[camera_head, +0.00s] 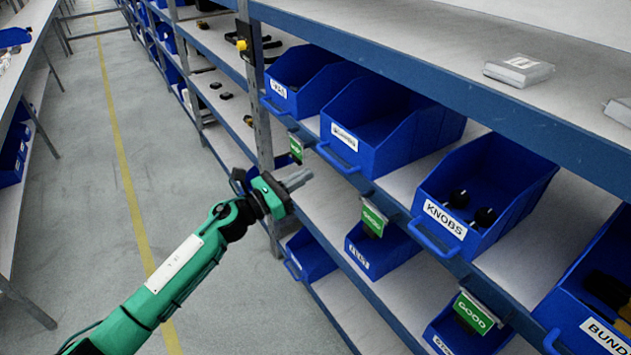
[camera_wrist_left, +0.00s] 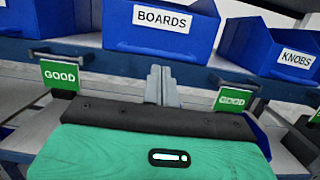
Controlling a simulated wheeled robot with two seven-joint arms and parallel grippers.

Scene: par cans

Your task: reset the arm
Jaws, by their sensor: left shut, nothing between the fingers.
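My left arm, green and black, comes in from the lower left in the head view. Its gripper (camera_head: 297,180) is in front of the shelf rack, near the edge of the middle shelf. The gripper is shut and empty. In the left wrist view the closed fingers (camera_wrist_left: 161,86) point toward the blue bin labelled BOARDS (camera_wrist_left: 160,27) and appear below its front. My right gripper is in neither view.
The blue KNOBS bin (camera_head: 487,195) holds a few dark knobs. Other blue bins and green GOOD tags (camera_head: 474,312) line the rack. Clear boxes (camera_head: 519,70) lie on the top shelf. A grey aisle with a yellow line (camera_head: 122,160) is open at left.

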